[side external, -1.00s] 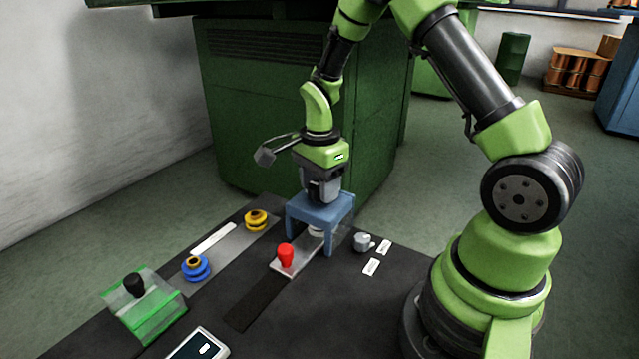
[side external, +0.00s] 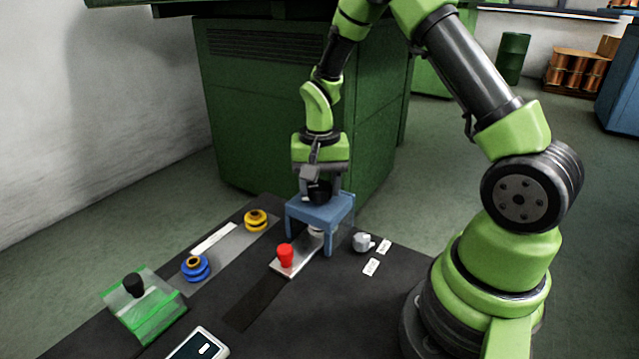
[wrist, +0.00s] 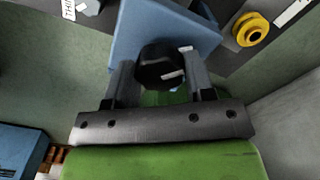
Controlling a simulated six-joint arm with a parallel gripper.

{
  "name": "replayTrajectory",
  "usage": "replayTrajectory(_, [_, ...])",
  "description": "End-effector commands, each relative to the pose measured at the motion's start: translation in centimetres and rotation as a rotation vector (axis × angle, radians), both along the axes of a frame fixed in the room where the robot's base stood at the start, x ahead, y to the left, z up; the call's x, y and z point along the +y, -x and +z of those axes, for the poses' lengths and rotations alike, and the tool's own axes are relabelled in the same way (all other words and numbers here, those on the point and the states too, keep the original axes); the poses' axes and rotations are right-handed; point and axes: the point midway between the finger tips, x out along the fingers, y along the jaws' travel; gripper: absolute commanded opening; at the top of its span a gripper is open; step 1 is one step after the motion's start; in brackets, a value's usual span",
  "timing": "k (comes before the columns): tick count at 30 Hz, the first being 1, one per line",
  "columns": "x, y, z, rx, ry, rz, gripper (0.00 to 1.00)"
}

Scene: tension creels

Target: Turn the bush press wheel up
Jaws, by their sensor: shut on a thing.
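The bush press is a blue frame (side external: 321,211) standing on the dark table, with its black wheel (side external: 319,191) on top. In the wrist view the black wheel (wrist: 161,66) carries a pale mark and sits between my two fingers. My gripper (side external: 318,186) points down over the press and is shut on the wheel. It also shows in the wrist view (wrist: 157,78), one finger on each side of the wheel. A silver plate with a red knob (side external: 285,254) extends from under the press.
A yellow spool (side external: 256,220) and a blue spool (side external: 195,268) lie left of the press. A green clear-sided box with a black knob (side external: 134,285) stands at the front left. A grey knob (side external: 361,242) sits right of the press. A large green cabinet (side external: 290,110) stands behind.

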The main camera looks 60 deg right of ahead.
Motion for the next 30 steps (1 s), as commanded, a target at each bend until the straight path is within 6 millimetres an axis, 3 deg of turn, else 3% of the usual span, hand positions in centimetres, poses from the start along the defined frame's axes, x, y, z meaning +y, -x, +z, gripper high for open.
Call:
replayTrajectory(18, [0.00,0.04,-0.02,0.001,-0.001,0.573,0.26])
replayTrajectory(30, [-0.02,0.05,-0.03,0.001,-0.001,0.818,0.26])
